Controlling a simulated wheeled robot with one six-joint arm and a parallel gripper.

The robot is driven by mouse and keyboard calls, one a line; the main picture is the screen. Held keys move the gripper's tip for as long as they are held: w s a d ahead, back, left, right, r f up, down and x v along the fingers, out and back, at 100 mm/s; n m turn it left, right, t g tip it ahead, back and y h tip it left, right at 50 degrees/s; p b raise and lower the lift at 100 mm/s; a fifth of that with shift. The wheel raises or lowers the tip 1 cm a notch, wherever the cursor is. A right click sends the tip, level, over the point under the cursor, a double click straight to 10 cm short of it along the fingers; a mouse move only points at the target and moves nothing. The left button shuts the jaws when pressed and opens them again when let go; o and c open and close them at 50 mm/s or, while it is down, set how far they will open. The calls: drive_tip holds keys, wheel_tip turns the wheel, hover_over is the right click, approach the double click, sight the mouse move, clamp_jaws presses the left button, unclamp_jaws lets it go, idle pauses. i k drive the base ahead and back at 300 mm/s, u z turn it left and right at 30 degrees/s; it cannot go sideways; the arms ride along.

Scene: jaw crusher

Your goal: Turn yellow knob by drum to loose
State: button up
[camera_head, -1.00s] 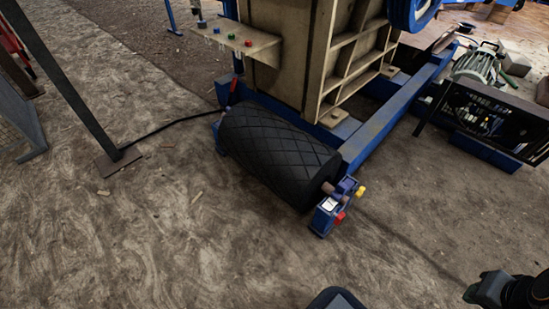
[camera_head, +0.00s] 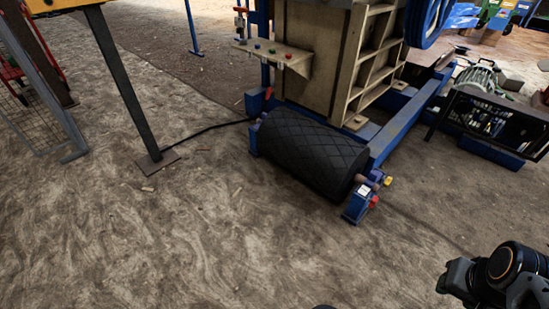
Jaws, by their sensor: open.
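The yellow knob (camera_head: 387,181) is small and sits on the blue frame at the right end of the black drum (camera_head: 312,152). The drum has a diamond-patterned surface and lies low in front of the crusher. A red knob (camera_head: 374,200) sits just below and left of the yellow one, on a blue bracket (camera_head: 357,206). The yellow knob's exact turned position is too small to read. My gripper (camera_head: 446,281) is at the lower right, open, well apart from the knob and nearer to me. Its fingers are dark and only partly clear.
The blue frame rail (camera_head: 403,128) runs back from the knobs. A dark motor guard (camera_head: 490,118) stands at the right. A dark post (camera_head: 125,90) stands on a foot plate at the left, with a cable (camera_head: 205,130) near it. Bare ground lies open in front.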

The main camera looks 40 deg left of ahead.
sight(387, 181)
drive_tip(key=u, duration=1.25)
drive_tip(key=i, duration=0.5)
